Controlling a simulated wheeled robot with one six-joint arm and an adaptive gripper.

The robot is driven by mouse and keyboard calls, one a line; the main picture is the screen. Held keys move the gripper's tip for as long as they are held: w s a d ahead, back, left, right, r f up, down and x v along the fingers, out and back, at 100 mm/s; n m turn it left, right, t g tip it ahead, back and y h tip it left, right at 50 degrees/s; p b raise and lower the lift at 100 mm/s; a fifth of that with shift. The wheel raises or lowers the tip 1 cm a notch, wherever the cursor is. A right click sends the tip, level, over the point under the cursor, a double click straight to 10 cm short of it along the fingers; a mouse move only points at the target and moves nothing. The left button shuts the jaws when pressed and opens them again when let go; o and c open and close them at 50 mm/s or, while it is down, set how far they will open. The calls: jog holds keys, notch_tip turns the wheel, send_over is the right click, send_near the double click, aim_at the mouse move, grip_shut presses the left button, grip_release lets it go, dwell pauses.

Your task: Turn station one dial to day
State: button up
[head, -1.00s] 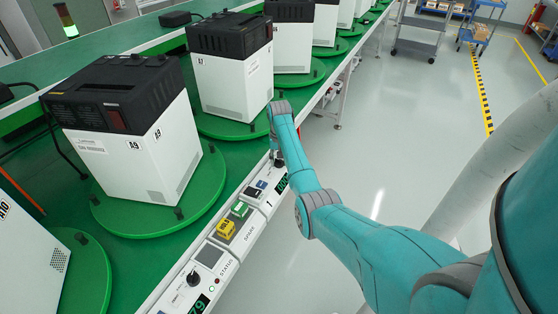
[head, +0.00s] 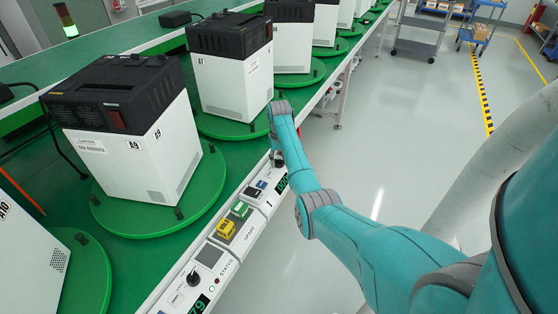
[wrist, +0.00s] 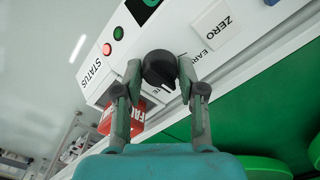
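A black round dial knob (wrist: 159,68) sits on a white station panel in the wrist view. My gripper (wrist: 159,72) has one fingertip on each side of it, and the fingers are closed to about its width with no clear gap. The words beside the knob are partly covered, so its setting cannot be read. In the head view my arm reaches to the panel with the number 1 (head: 267,201), and the gripper and knob are mostly hidden behind the arm.
White machine A9 (head: 145,150) stands on a green turntable (head: 205,195). Grey floor at right is open.

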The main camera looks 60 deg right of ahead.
aim_at(279, 160)
jog(key=o, duration=0.3)
jog(key=shift+r, duration=0.1)
notch_tip(279, 160, up, 12)
dwell(0.5)
jog(key=shift+s, duration=0.1)
dwell(0.5)
